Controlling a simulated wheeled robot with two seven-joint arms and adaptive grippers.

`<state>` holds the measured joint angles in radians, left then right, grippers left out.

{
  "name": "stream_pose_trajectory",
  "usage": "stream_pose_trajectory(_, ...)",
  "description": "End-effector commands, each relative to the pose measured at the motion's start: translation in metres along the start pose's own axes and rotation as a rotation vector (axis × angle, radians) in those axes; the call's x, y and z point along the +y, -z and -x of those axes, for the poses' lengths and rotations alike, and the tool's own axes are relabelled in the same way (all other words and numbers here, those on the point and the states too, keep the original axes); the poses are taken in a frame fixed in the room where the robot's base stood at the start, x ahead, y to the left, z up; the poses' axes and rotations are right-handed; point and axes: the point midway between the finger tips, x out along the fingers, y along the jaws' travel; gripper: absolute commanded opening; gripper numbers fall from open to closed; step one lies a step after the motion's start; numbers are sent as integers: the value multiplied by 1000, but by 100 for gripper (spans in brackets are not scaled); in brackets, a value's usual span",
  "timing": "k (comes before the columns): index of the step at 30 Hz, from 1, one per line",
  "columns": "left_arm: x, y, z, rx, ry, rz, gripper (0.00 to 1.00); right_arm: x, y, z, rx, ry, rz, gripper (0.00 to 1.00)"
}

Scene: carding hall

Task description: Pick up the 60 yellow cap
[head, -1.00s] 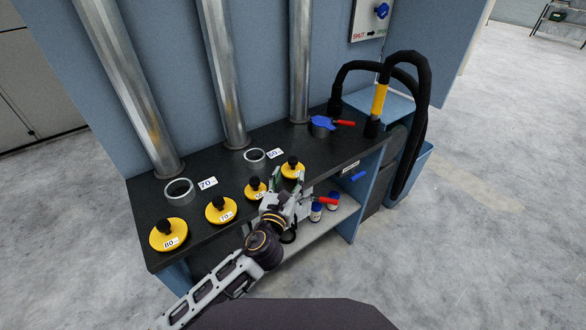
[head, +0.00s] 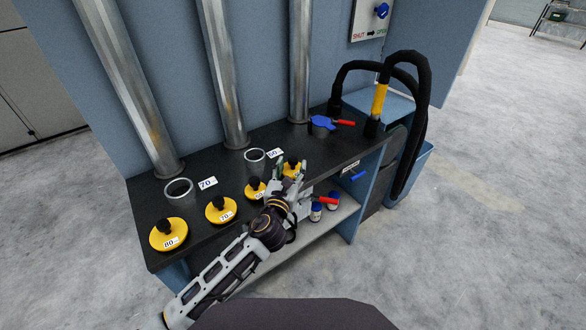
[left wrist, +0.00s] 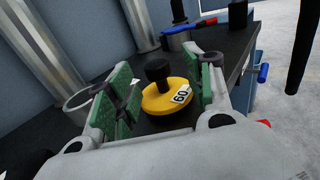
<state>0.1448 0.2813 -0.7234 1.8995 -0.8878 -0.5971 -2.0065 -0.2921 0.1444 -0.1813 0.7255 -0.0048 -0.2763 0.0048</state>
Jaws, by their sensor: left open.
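The 60 yellow cap (left wrist: 168,97) is a round yellow disc with a black knob and a white label reading 60, lying on the black bench top. In the head view this cap (head: 291,165) is the rightmost of the yellow caps, partly hidden by my gripper. My left gripper (head: 289,174) is open. In the left wrist view its green-padded fingers (left wrist: 168,88) stand on either side of the cap, the knob between them, with nothing gripped. My right gripper does not show.
Other yellow caps lie to the left, among them the 80 cap (head: 168,234) and the 70 cap (head: 221,209). Metal collars (head: 179,192) and upright pipes (head: 226,90) stand behind.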

Motion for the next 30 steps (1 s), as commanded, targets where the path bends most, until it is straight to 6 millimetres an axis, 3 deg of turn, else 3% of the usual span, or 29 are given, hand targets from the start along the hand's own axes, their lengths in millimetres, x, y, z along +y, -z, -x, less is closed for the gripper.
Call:
stream_pose_trajectory(12, 4, 3, -38, 0, 1, 1, 52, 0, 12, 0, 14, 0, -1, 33)
stream_pose_trajectory(29, 4, 3, -41, 0, 1, 0, 52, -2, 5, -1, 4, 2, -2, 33)
stream_pose_trajectory(30, 4, 3, -41, 0, 1, 0, 47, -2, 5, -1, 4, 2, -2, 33)
